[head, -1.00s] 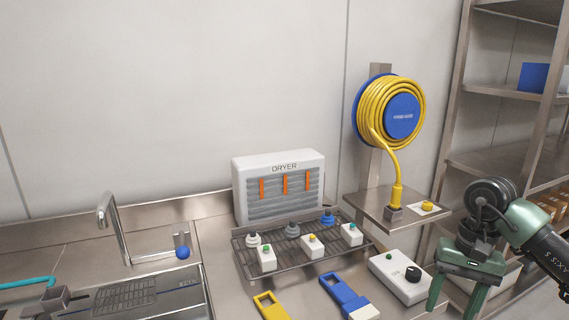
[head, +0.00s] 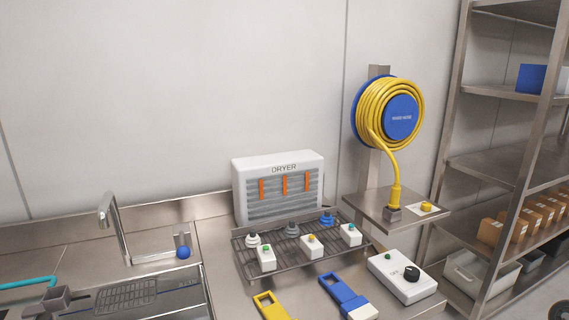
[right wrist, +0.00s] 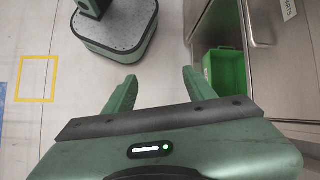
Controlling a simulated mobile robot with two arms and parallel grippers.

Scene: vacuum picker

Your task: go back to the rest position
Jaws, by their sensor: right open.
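My right gripper (right wrist: 160,92) shows in the right wrist view with its two green fingers spread apart and nothing between them. It hangs over the floor, with my own green base at the top of that view. In the head view the right gripper is out of sight; only a small dark part shows at the lower right edge. My left gripper is in neither view.
The counter (head: 215,262) holds a dryer (head: 279,187), a wire rack (head: 262,270) with several small parts, a control box (head: 400,277) and a sink (head: 165,296). A hose reel (head: 402,117) hangs above. Shelves (head: 495,160) stand right.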

